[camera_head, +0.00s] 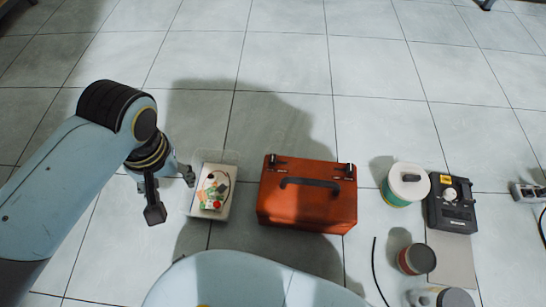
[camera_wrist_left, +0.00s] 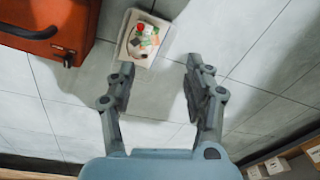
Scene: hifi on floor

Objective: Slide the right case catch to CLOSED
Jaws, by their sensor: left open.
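The orange-red case (camera_head: 307,210) stands on the tiled floor in the middle of the head view, with a black handle (camera_head: 310,183). The right case catch (camera_head: 348,170) is a small dark part near the right end of its top; its setting is too small to tell. Another dark catch (camera_head: 272,161) is near the left end. My left gripper (camera_head: 172,194) is open and empty, left of the case, with a small tray between them. In the left wrist view the gripper (camera_wrist_left: 159,70) is open, and part of the case (camera_wrist_left: 82,15) shows at top left. My right gripper is not in view.
The pale tray (camera_head: 194,206) holds small coloured items. Right of the case stand a white-lidded tin (camera_head: 406,184), a black device (camera_head: 452,205), a dark-lidded jar (camera_head: 417,259) and a thin black cable (camera_head: 376,272). The floor behind the case is clear.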

